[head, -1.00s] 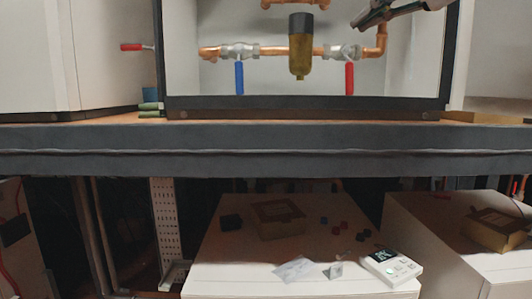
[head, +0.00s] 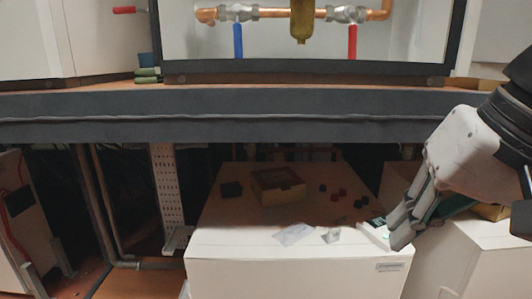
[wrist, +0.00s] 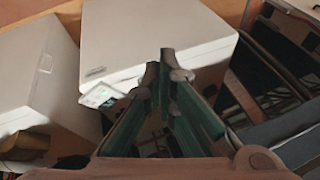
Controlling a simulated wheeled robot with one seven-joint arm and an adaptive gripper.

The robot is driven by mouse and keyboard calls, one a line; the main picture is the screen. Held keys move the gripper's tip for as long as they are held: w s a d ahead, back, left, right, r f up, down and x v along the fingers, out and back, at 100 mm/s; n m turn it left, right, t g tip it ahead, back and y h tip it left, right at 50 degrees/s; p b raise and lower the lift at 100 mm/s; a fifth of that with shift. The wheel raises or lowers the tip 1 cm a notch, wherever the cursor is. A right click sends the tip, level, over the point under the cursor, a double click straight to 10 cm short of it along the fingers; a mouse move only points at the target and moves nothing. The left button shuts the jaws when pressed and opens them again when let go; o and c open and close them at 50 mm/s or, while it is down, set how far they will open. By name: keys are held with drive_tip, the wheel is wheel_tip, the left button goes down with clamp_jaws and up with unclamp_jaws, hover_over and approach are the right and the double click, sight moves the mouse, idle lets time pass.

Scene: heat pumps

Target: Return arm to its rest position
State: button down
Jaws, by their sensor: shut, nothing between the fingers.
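My gripper (head: 400,237) shows at the right of the head view, shut and empty, pointing down and to the left in front of the white cabinets. In the wrist view my gripper (wrist: 165,62) has its fingertips together at the centre, with nothing between them. My arm enters from the right edge of the head view. The gripper partly hides a small white device (head: 377,233) on the middle white cabinet (head: 290,275). The device also shows in the wrist view (wrist: 101,96), left of the fingers.
A dark bench edge (head: 230,115) spans the head view above the cabinets. Above it are copper pipes with a blue valve handle (head: 238,40) and a red valve handle (head: 352,42). A cardboard box (head: 278,187) and several small dark knobs lie on the middle cabinet.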

drive_tip(key=s+d+f+n+g+h, duration=0.2)
drive_tip(key=s+d+f+g+h, duration=0.15)
drive_tip(key=s+f, duration=0.95)
wheel_tip(320, 180, up, 21)
drive_tip(key=t+p, duration=0.3)
drive_tip(key=p, duration=1.6)
drive_tip(key=shift+w+a, duration=0.15)
drive_tip(key=shift+w, duration=0.15)
drive_tip(key=shift+f+y, duration=0.1)
drive_tip(key=shift+y, duration=0.15)
